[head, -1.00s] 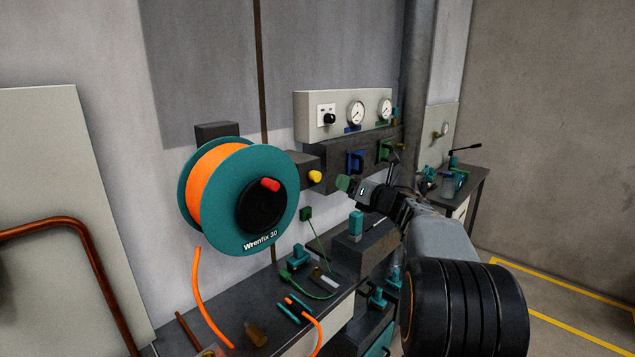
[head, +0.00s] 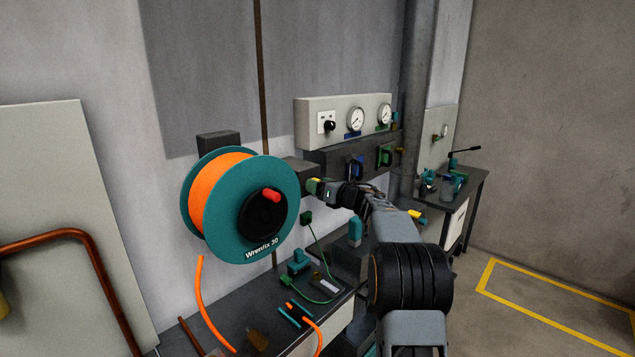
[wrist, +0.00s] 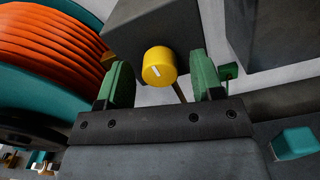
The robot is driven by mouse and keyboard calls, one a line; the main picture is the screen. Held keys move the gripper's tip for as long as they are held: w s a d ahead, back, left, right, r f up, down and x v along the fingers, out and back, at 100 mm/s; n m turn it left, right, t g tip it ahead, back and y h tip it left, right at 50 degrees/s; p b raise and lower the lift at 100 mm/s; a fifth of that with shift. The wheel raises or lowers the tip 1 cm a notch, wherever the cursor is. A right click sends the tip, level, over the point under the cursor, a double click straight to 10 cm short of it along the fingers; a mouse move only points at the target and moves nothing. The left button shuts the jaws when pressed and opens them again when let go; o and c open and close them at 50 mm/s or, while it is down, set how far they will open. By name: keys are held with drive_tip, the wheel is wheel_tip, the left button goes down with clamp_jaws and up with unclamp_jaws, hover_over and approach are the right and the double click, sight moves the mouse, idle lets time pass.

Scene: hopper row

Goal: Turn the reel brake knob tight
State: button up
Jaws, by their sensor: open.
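My gripper (wrist: 158,78) is open in the wrist view, with one green finger on each side of the knob and a gap on both sides. In the head view my gripper (head: 314,187) is in front of the block and mostly hides the knob. The reel is teal with orange hose and a black hub with a red handle.
A panel with gauges (head: 343,120) is on the wall above right, with a dark rack of blue and green tools below it. A bench (head: 254,311) with several small tools and an orange hose end lies below. The reel is close to my gripper's left.

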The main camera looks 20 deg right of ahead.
drive_tip(key=shift+w+a, duration=0.25)
drive_tip(key=shift+w, duration=0.25)
drive_tip(key=shift+c, duration=0.2)
drive_tip(key=c, duration=0.9)
